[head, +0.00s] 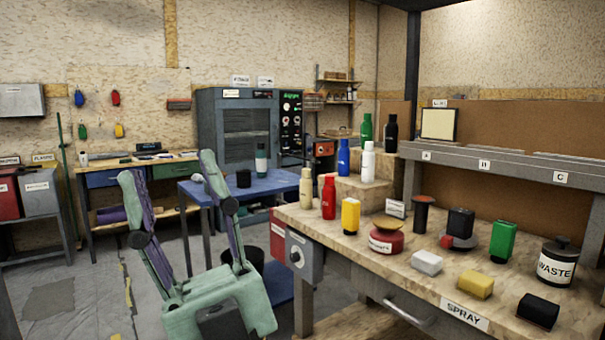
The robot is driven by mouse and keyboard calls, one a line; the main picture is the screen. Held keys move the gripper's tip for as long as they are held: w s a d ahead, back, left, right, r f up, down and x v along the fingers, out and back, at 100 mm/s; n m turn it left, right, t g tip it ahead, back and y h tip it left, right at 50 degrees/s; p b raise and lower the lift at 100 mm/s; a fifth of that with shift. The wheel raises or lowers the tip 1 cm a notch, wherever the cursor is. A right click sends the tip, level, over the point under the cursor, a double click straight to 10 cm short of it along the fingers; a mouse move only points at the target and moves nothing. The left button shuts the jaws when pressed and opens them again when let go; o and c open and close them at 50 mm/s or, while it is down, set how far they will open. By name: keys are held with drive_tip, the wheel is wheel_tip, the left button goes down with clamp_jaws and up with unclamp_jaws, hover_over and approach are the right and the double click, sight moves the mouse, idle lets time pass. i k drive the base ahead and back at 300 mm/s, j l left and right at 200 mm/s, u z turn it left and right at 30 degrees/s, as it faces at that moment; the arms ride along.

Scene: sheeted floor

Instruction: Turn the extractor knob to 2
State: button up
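A grey control box (309,258) is fixed to the near left end of the wooden workbench, below its top. A small round knob (296,257) sits on its face. I take it as the extractor knob; its pointer and any numbers are too small to read. My gripper (169,166) is in the lower left foreground, a pale green body with two fingers pointing up. The fingers are wide apart with nothing between them. The gripper appears left of the knob and is not touching it.
The workbench (400,262) carries several bottles, spray cans, blocks and a WASTE pot (556,264). A drawer handle (410,313) juts from its front. A blue table (262,187) and a dark bin (245,262) stand behind my gripper. The floor at left is open.

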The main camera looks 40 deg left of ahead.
sight(294, 257)
drive_tip(key=u, duration=1.05)
